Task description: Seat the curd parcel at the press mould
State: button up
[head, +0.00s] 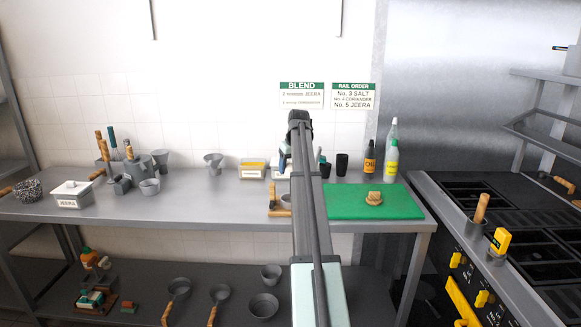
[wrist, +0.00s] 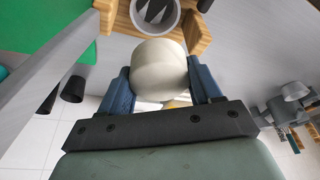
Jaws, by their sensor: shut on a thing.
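The curd parcel (wrist: 160,72), a cream rounded block, sits between the blue fingers of my gripper (wrist: 157,78) in the wrist view. The gripper is shut on it. A wooden piece with a round opening and a grey toothed interior, seemingly the press mould (wrist: 190,42), lies just beyond the parcel at the top of the wrist view. The parcel overlaps its near edge in the picture; I cannot tell whether they touch. In the head view the wooden piece (head: 279,212) shows partly beside my arm. My arm hides the gripper and parcel there.
The green board (head: 345,203) with a small wooden round (head: 374,198) lies to the right on the grey table (head: 200,205). Bottles (head: 391,160) and dark cups (head: 342,164) stand behind it.

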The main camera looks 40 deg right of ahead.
jog(key=shift+f, duration=3.85)
jog(key=shift+f, duration=1.65)
jog(key=shift+r, duration=0.2)
jog(key=shift+r, duration=1.2)
jog(key=shift+f, duration=1.4)
jog(key=o, duration=1.2)
